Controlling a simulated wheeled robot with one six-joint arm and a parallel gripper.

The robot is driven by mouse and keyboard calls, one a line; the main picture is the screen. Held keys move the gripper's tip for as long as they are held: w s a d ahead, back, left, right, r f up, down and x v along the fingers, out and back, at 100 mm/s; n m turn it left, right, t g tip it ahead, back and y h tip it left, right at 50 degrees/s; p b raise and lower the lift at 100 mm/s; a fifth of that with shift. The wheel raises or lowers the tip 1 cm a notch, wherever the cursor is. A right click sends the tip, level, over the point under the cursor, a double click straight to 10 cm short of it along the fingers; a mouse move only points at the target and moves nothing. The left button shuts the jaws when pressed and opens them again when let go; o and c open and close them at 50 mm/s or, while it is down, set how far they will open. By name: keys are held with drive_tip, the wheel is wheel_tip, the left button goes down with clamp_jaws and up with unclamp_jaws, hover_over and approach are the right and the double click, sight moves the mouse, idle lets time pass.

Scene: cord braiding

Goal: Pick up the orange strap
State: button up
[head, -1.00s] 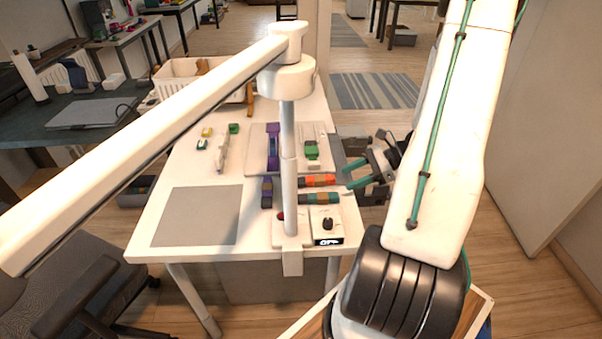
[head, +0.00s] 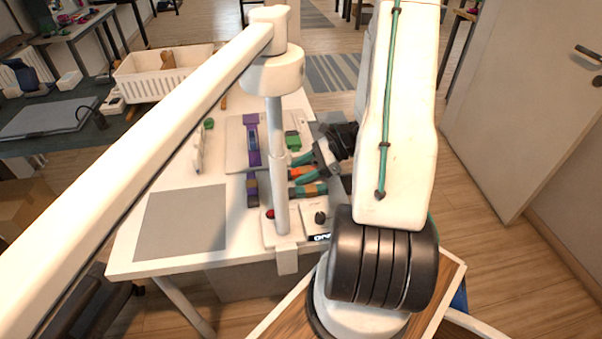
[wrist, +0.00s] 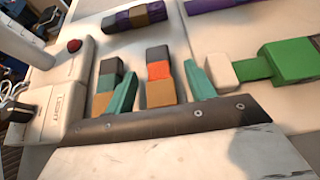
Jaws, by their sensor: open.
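The orange strap (wrist: 158,72), with a grey end, an orange band and a brown end, lies on the white table between my open fingers in the wrist view. In the head view its orange part (head: 299,174) shows beside my gripper (head: 298,168), partly covered by the teal fingers. My gripper (wrist: 160,70) is open, one teal finger on each side of the strap. I cannot tell whether either finger touches it. A second strap, teal and brown (wrist: 104,86), lies just left of the left finger.
A green strap with a pale end (wrist: 288,62) lies close right of my right finger. A purple-and-brown strap (wrist: 136,17) lies beyond. A white post (head: 277,160) and a control box with a red button (wrist: 74,46) stand left. A grey mat (head: 185,222) is bare.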

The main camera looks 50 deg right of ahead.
drive_tip(key=shift+w+a+f, duration=0.1)
drive_tip(key=shift+a, duration=0.05)
drive_tip(key=c, duration=1.1)
drive_tip(key=shift+o, duration=0.2)
